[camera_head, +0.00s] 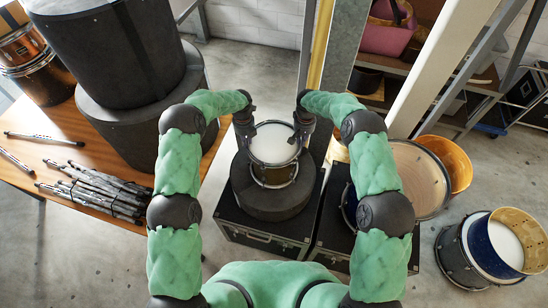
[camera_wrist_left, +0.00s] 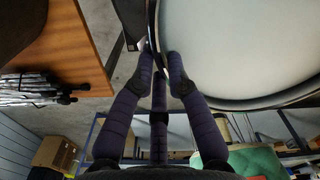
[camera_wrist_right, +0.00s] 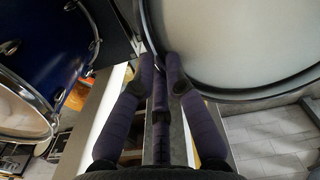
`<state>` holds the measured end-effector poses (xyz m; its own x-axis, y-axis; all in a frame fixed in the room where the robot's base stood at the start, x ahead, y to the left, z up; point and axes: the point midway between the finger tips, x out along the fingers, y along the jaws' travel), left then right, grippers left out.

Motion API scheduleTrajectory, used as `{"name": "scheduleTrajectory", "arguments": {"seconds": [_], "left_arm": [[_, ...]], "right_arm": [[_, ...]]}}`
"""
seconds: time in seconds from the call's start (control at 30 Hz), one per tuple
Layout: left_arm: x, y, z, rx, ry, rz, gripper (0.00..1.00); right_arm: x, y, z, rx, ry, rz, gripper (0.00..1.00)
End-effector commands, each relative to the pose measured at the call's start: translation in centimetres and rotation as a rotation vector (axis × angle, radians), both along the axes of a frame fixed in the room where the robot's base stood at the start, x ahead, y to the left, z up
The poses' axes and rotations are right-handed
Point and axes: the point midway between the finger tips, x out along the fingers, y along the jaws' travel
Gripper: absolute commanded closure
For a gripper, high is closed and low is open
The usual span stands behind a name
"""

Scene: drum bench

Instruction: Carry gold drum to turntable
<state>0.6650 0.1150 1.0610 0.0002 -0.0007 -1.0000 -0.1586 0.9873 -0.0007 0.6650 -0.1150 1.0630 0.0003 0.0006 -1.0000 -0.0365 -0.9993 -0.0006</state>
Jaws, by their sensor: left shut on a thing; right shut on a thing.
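The gold drum (camera_head: 274,145), with a white head and a dark metal rim, is upright between my two grippers. My left gripper (camera_head: 247,130) is shut on its rim at the left side, and my right gripper (camera_head: 302,130) is shut on its rim at the right side. The left wrist view shows fingers (camera_wrist_left: 160,58) on the rim beside the white head (camera_wrist_left: 240,45). The right wrist view shows the same with the fingers (camera_wrist_right: 160,62). The dark round turntable (camera_head: 272,207) lies below the drum on a black case. I cannot tell whether the drum touches it.
A black case (camera_head: 262,240) bears the turntable. A large drum (camera_head: 415,175) and a blue drum (camera_head: 490,245) are at right. A post (camera_head: 435,70) rises behind.

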Motion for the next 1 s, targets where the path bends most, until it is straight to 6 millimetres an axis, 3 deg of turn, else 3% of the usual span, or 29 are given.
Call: {"name": "scheduleTrajectory", "arguments": {"seconds": [0.37, 1.0], "left_arm": [[0.2, 0.2, 1.3, 0.001, -0.006, 0.004, 1.0], [0.3, 0.3, 5.1, 0.002, -0.007, 0.005, 1.0]], "right_arm": [[0.2, -0.2, 1.3, -0.002, -0.005, -0.002, 1.0], [0.2, -0.3, 5.1, -0.003, -0.005, -0.002, 1.0]]}}
